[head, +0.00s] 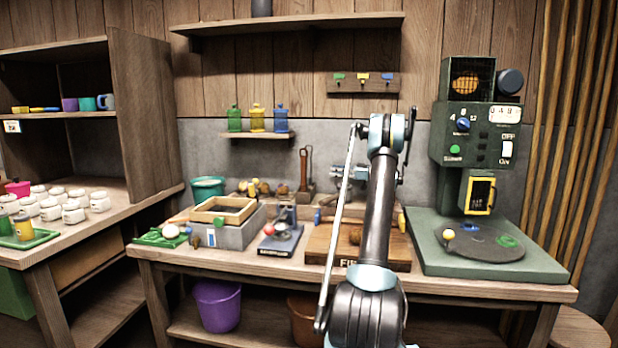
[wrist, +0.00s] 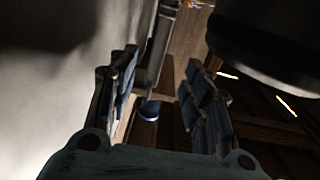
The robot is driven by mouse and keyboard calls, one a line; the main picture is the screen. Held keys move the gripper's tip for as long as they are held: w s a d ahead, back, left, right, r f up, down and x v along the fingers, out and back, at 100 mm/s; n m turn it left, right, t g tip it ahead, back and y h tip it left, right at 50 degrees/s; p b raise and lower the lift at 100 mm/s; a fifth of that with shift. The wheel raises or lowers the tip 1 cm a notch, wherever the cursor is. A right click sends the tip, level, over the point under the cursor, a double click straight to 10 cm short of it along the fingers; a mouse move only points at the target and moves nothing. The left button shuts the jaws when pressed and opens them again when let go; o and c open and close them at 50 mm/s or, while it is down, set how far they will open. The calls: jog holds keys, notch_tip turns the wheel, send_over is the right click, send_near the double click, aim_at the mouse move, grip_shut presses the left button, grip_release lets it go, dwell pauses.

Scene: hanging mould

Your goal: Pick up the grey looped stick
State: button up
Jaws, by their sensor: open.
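My gripper (wrist: 162,64) is open in the wrist view, with blue-padded fingers on both sides of the gap. A grey rod (wrist: 160,42) shows in that gap, nearer the left finger; I cannot tell if it is the looped stick or whether the fingers touch it. A blue-ended piece (wrist: 150,110) lies below it. In the head view my gripper (head: 347,178) appears small at the back of the bench, partly hidden by my arm. A long thin light grey rod (head: 340,220) slants left of my arm; I cannot tell whether it is mine. No loop is clear.
The bench holds a grey box (head: 235,234) with a wooden frame, a wooden board (head: 325,243) and a green drill-like machine (head: 475,135) at the right. A small bottle shelf (head: 262,136) hangs on the wall. A tall cabinet (head: 145,115) stands at the left.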

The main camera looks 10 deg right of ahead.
aim_at(311, 169)
jog(key=x, duration=1.4)
jog(key=shift+w, duration=0.1)
jog(key=shift+c, duration=0.6)
grip_shut()
